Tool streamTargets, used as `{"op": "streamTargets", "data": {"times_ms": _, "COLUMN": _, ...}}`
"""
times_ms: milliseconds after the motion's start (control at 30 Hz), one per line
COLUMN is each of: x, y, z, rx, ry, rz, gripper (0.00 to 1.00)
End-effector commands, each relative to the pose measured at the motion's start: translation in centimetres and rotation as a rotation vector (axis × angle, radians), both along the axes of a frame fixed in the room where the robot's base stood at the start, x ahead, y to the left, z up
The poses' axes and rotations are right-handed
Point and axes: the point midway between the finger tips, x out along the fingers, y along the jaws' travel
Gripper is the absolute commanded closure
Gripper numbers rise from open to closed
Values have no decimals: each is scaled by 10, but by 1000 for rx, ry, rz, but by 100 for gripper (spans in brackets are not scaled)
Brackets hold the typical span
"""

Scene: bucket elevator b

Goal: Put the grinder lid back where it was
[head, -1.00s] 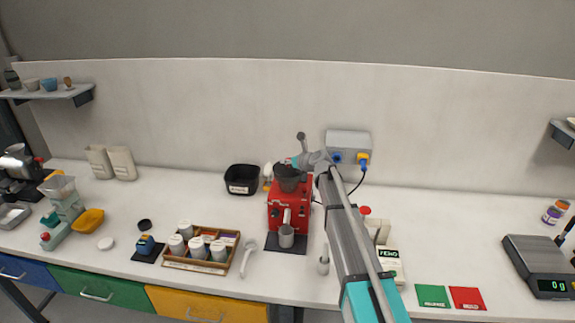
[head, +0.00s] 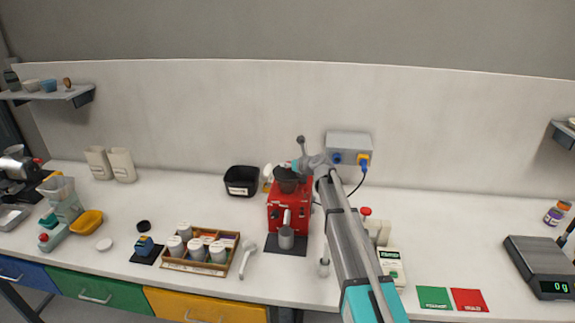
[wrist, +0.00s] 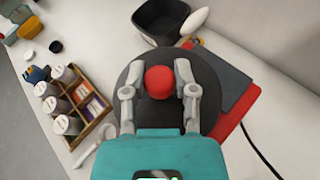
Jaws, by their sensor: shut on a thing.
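The grinder lid is a dark round disc with a red knob, seen from above in the wrist view (wrist: 207,72). My gripper (wrist: 158,76) is shut on the red knob (wrist: 158,82), one finger on each side. In the head view my gripper (head: 302,166) is at the top of the red grinder (head: 277,213), over its dark hopper (head: 289,184). The lid covers the hopper from above in the wrist view. Whether it rests on the rim or hangs just above it, I cannot tell.
A black bin (head: 241,181) stands behind left of the grinder. A wooden rack of white-lidded jars (head: 201,249) and a white spoon-like tool (head: 247,258) are in front left. A grey socket box (head: 348,142) with a cable is on the wall at right.

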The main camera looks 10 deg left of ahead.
Motion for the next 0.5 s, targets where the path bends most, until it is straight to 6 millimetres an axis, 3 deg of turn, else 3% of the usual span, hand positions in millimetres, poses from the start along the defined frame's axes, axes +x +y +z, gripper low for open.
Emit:
{"op": "streamTargets", "data": {"times_ms": 33, "x": 0, "y": 0, "z": 0, "rx": 0, "ry": 0, "rz": 0, "gripper": 60}}
{"op": "streamTargets", "data": {"times_ms": 200, "x": 0, "y": 0, "z": 0, "rx": 0, "ry": 0, "rz": 0, "gripper": 29}}
{"op": "streamTargets", "data": {"times_ms": 500, "x": 0, "y": 0, "z": 0, "rx": 0, "ry": 0, "rz": 0, "gripper": 29}}
